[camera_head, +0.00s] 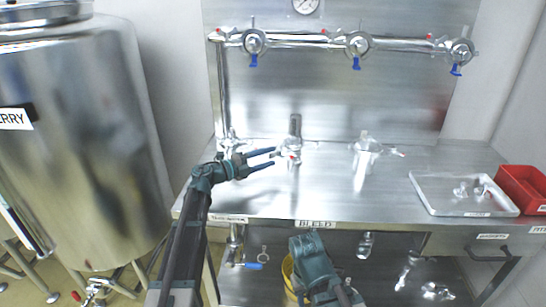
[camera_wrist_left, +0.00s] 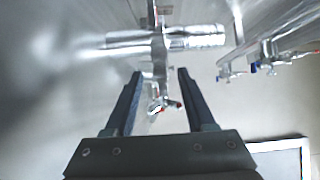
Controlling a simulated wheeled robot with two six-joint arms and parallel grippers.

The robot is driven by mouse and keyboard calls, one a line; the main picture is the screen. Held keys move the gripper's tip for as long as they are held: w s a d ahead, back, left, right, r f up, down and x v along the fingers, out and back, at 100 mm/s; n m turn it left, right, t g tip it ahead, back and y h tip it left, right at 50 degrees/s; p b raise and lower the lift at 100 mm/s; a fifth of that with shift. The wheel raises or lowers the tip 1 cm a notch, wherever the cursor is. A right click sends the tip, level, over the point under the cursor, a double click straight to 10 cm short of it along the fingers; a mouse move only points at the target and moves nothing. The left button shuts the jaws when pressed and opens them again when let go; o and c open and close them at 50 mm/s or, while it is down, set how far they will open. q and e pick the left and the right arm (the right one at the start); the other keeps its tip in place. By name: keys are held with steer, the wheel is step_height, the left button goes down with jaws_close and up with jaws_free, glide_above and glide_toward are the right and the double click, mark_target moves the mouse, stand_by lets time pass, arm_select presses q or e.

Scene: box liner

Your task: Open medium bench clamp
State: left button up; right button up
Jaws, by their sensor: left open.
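A metal pipe fitting (camera_head: 293,145) stands upright on the steel bench, with a small red-tipped part at its side. It looks like one of the bench clamps; I cannot tell its size class. My left gripper (camera_head: 274,159) is open, its blue-grey fingers pointing right, just left of this fitting. In the left wrist view, the fitting (camera_wrist_left: 158,60) lies ahead of my open left gripper (camera_wrist_left: 156,75). Its small red-tipped part appears between the fingers, with no clear contact. Another clamped fitting (camera_head: 366,152) stands further right on the bench. My right gripper's fingers do not show.
A large steel tank (camera_head: 85,130) stands left. A wall pipe (camera_head: 310,40) with blue-handled valves runs along the back. A white tray (camera_head: 440,199) and a red bin (camera_head: 525,187) sit at right on the bench (camera_head: 330,190). My right arm is low in front of the bench.

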arm_select(q)
steer(key=v, duration=1.1)
steer(key=shift+s+a, duration=0.15)
steer(key=shift+c, duration=0.2)
